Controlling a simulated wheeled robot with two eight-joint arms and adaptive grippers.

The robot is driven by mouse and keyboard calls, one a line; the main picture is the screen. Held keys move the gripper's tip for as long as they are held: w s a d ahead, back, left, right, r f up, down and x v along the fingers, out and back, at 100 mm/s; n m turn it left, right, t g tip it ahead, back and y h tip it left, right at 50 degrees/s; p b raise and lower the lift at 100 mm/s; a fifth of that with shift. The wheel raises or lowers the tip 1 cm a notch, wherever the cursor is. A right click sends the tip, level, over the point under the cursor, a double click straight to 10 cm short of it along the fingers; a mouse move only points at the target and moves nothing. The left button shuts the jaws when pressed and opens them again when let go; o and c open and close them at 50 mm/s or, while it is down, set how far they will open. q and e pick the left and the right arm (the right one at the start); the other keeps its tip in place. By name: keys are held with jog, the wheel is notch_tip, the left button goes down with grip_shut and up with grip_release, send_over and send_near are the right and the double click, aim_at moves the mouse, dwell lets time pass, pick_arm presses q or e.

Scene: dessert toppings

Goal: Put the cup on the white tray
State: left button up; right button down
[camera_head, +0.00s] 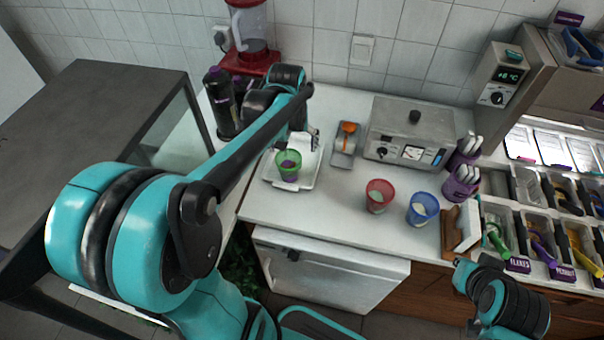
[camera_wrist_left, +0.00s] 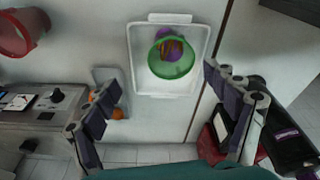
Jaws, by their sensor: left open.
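The white tray (camera_head: 309,171) lies on the counter near its left end and also shows in the left wrist view (camera_wrist_left: 141,82). A green cup (camera_head: 288,166) with purple contents stands upright on it; in the left wrist view the cup (camera_wrist_left: 172,65) is towards the tray's right side. My left gripper (camera_wrist_left: 162,78) is open and empty, its fingers spread either side of the tray in the wrist view. In the head view its arm partly hides it at the tray's far side. A red cup (camera_head: 379,196) and a blue cup (camera_head: 422,208) stand on the counter further right.
A dark bottle (camera_head: 219,100) and a red blender (camera_head: 251,50) stand behind my left arm. A scoop on a small tray (camera_head: 345,145) and a steel machine (camera_head: 408,132) stand right of the white tray. Topping bins (camera_head: 530,190) line the right. Counter is clear between tray and red cup.

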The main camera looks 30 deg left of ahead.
pick_arm(q)
jog(key=s+d+m+t, duration=0.5)
jog(key=s+d, duration=0.7)
jog(key=s, duration=0.1)
jog(key=shift+r+m+h, duration=0.3)
jog(key=shift+r+h, duration=0.1)
jog(key=shift+r, duration=0.05)
jog(key=shift+f+b, duration=0.8)
jog(key=shift+b, duration=0.05)
